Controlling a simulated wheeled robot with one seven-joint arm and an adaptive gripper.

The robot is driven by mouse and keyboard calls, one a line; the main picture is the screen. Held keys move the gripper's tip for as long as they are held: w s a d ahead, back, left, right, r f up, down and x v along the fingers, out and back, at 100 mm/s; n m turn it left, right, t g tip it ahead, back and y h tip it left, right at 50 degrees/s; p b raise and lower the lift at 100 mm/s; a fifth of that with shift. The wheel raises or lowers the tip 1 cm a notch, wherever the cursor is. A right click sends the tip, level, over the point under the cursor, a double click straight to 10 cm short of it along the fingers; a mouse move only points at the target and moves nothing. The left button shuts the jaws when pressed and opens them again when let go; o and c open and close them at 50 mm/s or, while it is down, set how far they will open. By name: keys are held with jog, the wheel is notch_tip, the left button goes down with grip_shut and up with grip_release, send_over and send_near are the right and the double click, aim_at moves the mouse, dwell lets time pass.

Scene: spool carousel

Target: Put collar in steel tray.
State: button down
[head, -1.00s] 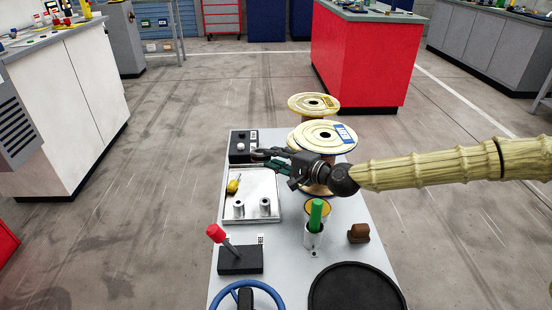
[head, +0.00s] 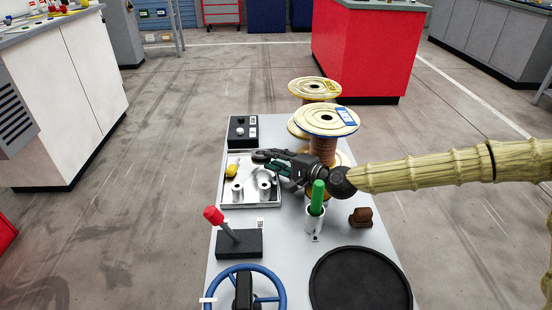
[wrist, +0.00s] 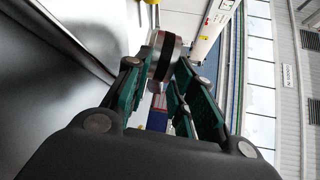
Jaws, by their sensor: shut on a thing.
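My gripper (head: 264,158) is shut on the collar, a short silver ring with a dark band (wrist: 164,56), pinched between the green-padded fingers in the wrist view. In the head view the fingers hide most of the collar. The gripper is over the back right part of the steel tray (head: 226,204), a shallow rimmed tray on the left side of the bench top. Two silver cylinders stand in the tray, one at left (head: 237,194) and one at right (head: 265,190) under the fingers. A yellow object (head: 232,171) lies at its back left.
Behind the tray is a black box with knobs (head: 242,132). Wire spools (head: 326,121) stand right of the gripper. A white cup with a green rod (head: 317,200) is close below my arm. A red-knobbed lever (head: 238,242), blue wheel (head: 246,270) and black disc (head: 360,288) are nearer.

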jog(key=c, duration=1.1)
grip_release()
jog(key=shift+f, duration=0.1)
jog(key=shift+f, duration=0.1)
